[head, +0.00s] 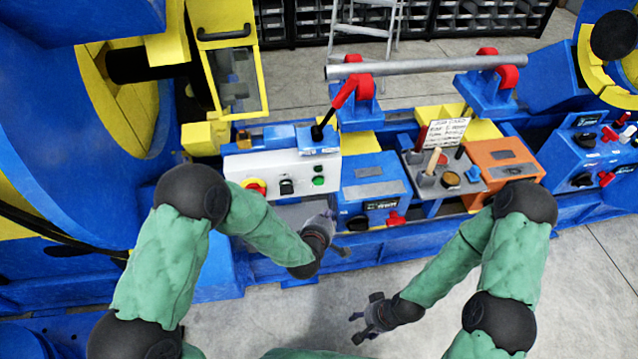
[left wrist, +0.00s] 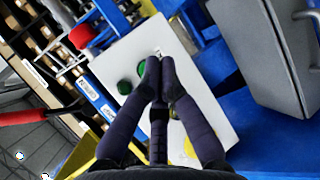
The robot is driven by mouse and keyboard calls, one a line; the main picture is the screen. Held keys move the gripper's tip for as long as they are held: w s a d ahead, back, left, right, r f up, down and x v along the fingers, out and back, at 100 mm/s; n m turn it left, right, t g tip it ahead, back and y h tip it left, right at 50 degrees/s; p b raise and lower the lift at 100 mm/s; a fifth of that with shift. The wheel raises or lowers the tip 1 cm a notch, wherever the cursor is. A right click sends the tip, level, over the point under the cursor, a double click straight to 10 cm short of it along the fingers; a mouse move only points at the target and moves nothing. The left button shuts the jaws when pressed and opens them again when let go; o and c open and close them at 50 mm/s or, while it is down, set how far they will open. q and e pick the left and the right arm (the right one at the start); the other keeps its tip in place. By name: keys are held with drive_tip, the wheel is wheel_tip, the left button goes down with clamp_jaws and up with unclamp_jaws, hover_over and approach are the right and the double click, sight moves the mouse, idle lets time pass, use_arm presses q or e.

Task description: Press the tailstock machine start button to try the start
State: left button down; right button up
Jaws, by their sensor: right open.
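A white control panel (head: 290,168) carries two green buttons, one above the other: the upper (head: 318,168) and the lower (head: 319,181). I cannot read labels naming the tailstock start button. A black switch (head: 286,187) and a red-and-yellow stop button (head: 254,186) sit to their left. My left gripper (head: 335,228) is below and in front of the panel's right end, apparently empty. In the left wrist view its fingers (left wrist: 161,68) are together, with the green buttons (left wrist: 133,79) beside them; contact cannot be told. My right gripper (head: 366,322) is open and empty, over the floor.
A black lever with a red handle (head: 342,98) rises behind the panel. To the right stand a blue control box (head: 376,187), a grey box with a wooden-handled tool (head: 433,162) and an orange box (head: 503,165). A metal bar (head: 430,66) rests behind them. The front floor is clear.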

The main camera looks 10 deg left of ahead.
sight(319, 182)
use_arm(q)
drive_tip(key=w+a+b, duration=0.1)
drive_tip(key=w+a, duration=0.1)
drive_tip(key=w, duration=0.6)
drive_tip(key=shift+w+a+b, duration=0.25)
drive_tip(key=shift+b, duration=0.05)
drive_tip(key=shift+w, duration=0.1)
idle(1.4)
drive_tip(key=shift+w+a+b, duration=0.1)
drive_tip(key=shift+w+b, duration=0.2)
drive_tip(key=shift+w+a, duration=0.1)
drive_tip(key=shift+w, duration=0.3)
idle(0.8)
idle(0.3)
drive_tip(key=shift+s+d, duration=0.2)
drive_tip(key=shift+s, duration=0.65)
